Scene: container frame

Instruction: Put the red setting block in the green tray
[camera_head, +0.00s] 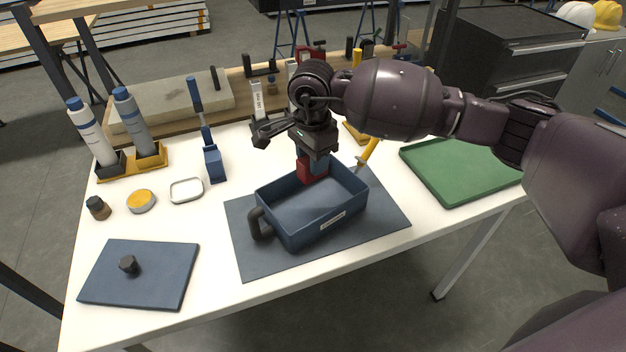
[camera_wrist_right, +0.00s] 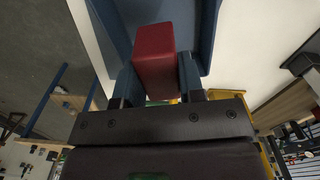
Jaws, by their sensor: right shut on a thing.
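The red setting block (camera_head: 311,170) is held between the fingers of my right gripper (camera_head: 315,157), at the far rim of a blue handled box. In the right wrist view, the block (camera_wrist_right: 155,62) sits between both fingertips of the right gripper (camera_wrist_right: 158,80), with the blue box beyond it. I cannot tell whether the block touches the box. The green tray (camera_head: 462,184) lies on the right side of the table, apart from the gripper, and looks empty. My left gripper is out of view.
The blue box (camera_head: 325,218) stands on a dark mat (camera_head: 240,240) mid-table. Two bottles (camera_head: 132,125) stand at the far left. A yellow-handled tool (camera_head: 370,150) stands between the box and the tray.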

